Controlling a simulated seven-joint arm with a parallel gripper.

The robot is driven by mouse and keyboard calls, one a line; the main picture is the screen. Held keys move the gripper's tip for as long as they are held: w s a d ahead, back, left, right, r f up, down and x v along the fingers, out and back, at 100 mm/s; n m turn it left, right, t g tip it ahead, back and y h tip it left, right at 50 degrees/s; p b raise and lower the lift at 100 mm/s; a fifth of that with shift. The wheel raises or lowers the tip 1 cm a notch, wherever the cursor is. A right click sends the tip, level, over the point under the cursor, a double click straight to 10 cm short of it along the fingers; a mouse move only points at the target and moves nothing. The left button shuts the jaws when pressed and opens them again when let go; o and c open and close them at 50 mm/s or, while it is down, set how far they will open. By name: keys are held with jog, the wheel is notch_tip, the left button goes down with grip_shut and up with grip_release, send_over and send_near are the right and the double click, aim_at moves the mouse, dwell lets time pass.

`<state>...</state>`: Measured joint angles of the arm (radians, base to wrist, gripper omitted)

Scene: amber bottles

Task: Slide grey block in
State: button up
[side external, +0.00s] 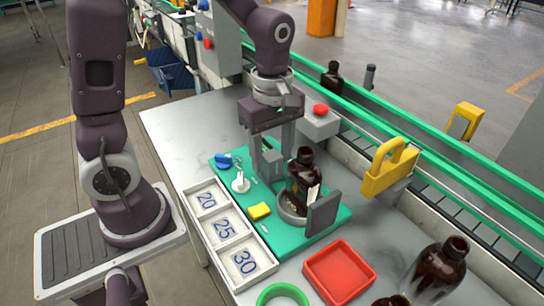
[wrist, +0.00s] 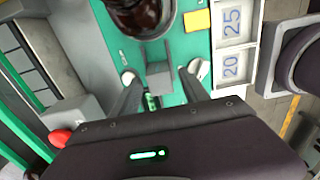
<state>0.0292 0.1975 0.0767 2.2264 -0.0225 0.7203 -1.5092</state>
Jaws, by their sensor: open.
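A small grey block (side external: 272,163) stands on the green mat (side external: 329,236), beside the brown bottle. It also shows in the wrist view (wrist: 159,78). My gripper (wrist: 159,72) is open, pointing down, with one finger on each side of the block and visible gaps between. In the side view my gripper (side external: 271,156) is low over the back part of the mat. The brown bottle (side external: 303,172) stands upright in a grey round holder (side external: 288,213), with a darker grey upright plate (side external: 323,213) on its other side. The bottle's lower part shows in the wrist view (wrist: 140,14).
A white tray marked 20, 25, 30 (side external: 226,230) lies left of the mat. A yellow block (side external: 259,211), a white knob (side external: 240,183) and a blue piece (side external: 223,161) are on the mat. A red tray (side external: 339,272) and more bottles (side external: 436,270) stand in front.

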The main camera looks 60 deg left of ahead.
jog(key=shift+f, duration=0.65)
grip_shut()
dwell(0.9)
